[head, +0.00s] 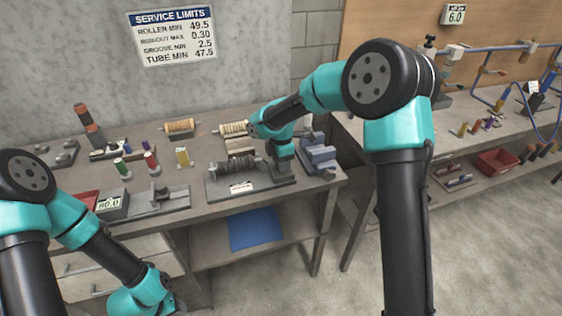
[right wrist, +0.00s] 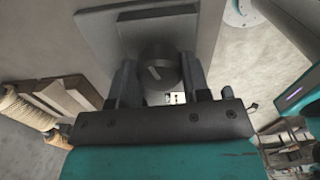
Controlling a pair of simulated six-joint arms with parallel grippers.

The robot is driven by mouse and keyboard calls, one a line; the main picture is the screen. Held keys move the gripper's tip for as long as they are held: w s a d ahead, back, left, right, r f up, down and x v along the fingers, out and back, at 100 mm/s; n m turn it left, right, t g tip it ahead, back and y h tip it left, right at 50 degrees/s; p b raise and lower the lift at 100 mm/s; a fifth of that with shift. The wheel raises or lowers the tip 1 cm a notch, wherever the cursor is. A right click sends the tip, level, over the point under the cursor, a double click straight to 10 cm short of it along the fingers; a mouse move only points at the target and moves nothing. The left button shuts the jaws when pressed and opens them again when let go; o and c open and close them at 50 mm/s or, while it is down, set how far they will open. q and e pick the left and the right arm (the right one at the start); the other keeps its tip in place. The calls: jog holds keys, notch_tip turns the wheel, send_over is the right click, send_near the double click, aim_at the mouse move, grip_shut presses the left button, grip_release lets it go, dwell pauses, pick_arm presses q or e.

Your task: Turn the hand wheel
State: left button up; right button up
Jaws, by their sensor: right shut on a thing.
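My right gripper (right wrist: 158,84) has its two dark fingers on either side of a dark round knob with a pale line on its face, which looks like the hand wheel (right wrist: 157,67). The gripper is shut on it. In the head view my right gripper (head: 283,165) points down at the right end of the roller fixture (head: 235,188) on the bench, and the wheel is hidden there. A dark ribbed roller (head: 232,171) lies along this fixture. My left arm is low at the left edge of the head view, and its fingers do not show.
A blue-grey vise-like block (head: 318,153) stands just right of the gripper. Wound rollers (head: 181,128), coloured spools (head: 151,161) and a grey gauge showing 80.0 (head: 110,205) sit on the bench to the left. A second bench with a red bin (head: 496,161) stands at the right.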

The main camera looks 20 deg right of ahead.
jog(key=m, duration=0.4)
jog(key=shift+m, duration=0.3)
jog(key=m, duration=0.4)
jog(key=shift+m, duration=0.3)
jog(key=m, duration=0.3)
jog(key=shift+m, duration=0.3)
jog(key=m, duration=0.4)
jog(key=shift+m, duration=0.3)
jog(key=m, duration=0.3)
jog(key=shift+m, duration=0.3)
jog(key=m, duration=1.2)
jog(key=shift+m, duration=0.4)
